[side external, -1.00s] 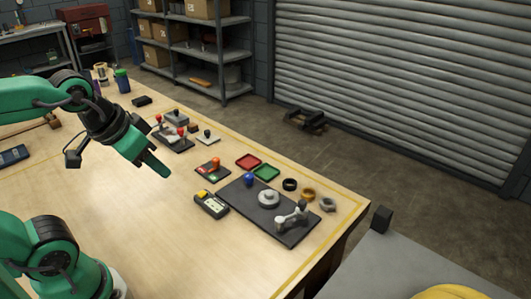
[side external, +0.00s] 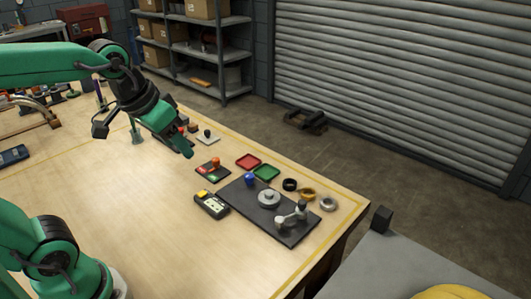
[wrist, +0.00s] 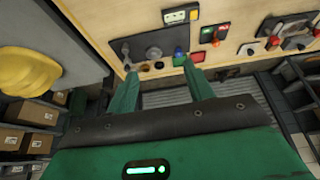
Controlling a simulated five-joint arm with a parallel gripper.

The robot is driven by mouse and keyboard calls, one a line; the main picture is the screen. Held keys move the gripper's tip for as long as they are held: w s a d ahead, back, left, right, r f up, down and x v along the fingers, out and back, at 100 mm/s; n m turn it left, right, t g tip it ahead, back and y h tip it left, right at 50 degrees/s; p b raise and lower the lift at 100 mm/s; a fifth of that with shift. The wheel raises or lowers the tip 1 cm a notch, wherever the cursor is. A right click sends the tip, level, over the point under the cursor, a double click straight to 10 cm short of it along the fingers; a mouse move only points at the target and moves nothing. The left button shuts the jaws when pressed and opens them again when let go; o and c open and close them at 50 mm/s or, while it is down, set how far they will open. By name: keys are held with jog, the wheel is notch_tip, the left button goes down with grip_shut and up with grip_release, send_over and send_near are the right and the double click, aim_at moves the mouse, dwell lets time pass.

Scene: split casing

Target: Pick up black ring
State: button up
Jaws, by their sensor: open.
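The black ring (side external: 290,184) lies flat on the wooden table, beside the green tray (side external: 266,173) and left of a brass ring (side external: 307,194). In the wrist view the black ring (wrist: 159,65) is small and dark, seen between my two fingers near the table edge. My gripper (side external: 175,145) is open and empty in the side view, above the table and well to the left of the ring. In the wrist view my gripper (wrist: 163,80) shows both fingers spread wide, with nothing between them.
A dark board (side external: 240,203) with a blue knob, grey disc and metal lever lies in front of the ring. A grey ring (side external: 328,204) lies right of the brass one. A red tray (side external: 248,161), a switch block (side external: 213,170) and a yellow-black meter (side external: 211,204) are nearby.

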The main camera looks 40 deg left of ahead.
jog(key=w+g, duration=0.1)
jog(key=w, duration=0.9)
jog(key=n+g, duration=0.1)
jog(key=g, duration=0.3)
send_over(290, 179)
jog(key=s+d, duration=0.1)
notch_tip(290, 179, down, 19)
jog(key=shift+s+f, duration=0.2)
jog(key=shift+f, duration=3.8)
jog(key=c, duration=0.8)
